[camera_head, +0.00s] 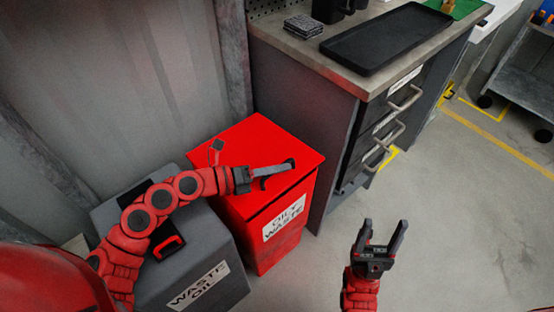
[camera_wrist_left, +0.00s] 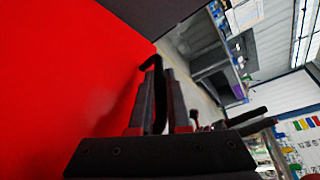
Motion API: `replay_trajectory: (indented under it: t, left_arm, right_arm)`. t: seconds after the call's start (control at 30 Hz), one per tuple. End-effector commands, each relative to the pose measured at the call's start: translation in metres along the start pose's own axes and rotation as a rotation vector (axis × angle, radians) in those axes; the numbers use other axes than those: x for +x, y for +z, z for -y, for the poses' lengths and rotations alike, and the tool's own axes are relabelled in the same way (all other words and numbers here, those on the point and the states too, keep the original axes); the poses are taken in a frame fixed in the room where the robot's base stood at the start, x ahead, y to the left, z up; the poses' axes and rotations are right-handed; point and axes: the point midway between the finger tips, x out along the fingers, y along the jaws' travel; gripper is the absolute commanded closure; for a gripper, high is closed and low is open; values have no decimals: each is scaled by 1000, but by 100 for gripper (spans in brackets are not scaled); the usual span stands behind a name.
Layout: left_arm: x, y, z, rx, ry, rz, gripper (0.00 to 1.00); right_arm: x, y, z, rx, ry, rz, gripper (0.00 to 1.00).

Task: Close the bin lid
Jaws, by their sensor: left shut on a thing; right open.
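The red bin (camera_head: 277,240), labelled "OILY WASTE", stands left of the workbench. Its red lid (camera_head: 265,135) lies over the top and looks level; I cannot tell whether a small gap remains. My left gripper (camera_head: 277,171) reaches across the lid near its front right edge. It is shut on the dark lid handle (camera_wrist_left: 152,63), which shows between the fingers in the left wrist view, with the red lid surface beside them. The fingers partly hide the handle in the head view. My right gripper (camera_head: 383,232) is open and empty above the floor, right of the bin.
A grey "WASTE OIL" container (camera_head: 215,262) stands left of the red bin, under my left arm. The workbench (camera_head: 335,80), with drawer handles and a black tray (camera_head: 385,38), stands close behind and right.

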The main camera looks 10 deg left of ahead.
Motion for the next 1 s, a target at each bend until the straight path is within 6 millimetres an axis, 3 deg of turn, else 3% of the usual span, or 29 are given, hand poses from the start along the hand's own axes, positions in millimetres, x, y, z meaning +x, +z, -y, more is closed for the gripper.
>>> replay_trajectory:
  t: [0.3,0.33,0.5,0.83,1.0]
  left_arm:
    - [-1,2,-1,2,3,6,100]
    - [-1,2,-1,1,3,7,83]
    - [-1,1,-1,1,2,5,55]
    - [-1,3,3,1,2,3,55]
    - [-7,17,25,2,3,4,55]
  right_arm:
    - [0,0,0,0,0,0,37]
    - [0,0,0,0,0,0,37]
    - [0,0,0,0,0,0,37]
    - [4,-1,0,0,0,0,37]
    - [26,-4,-1,0,0,0,37]
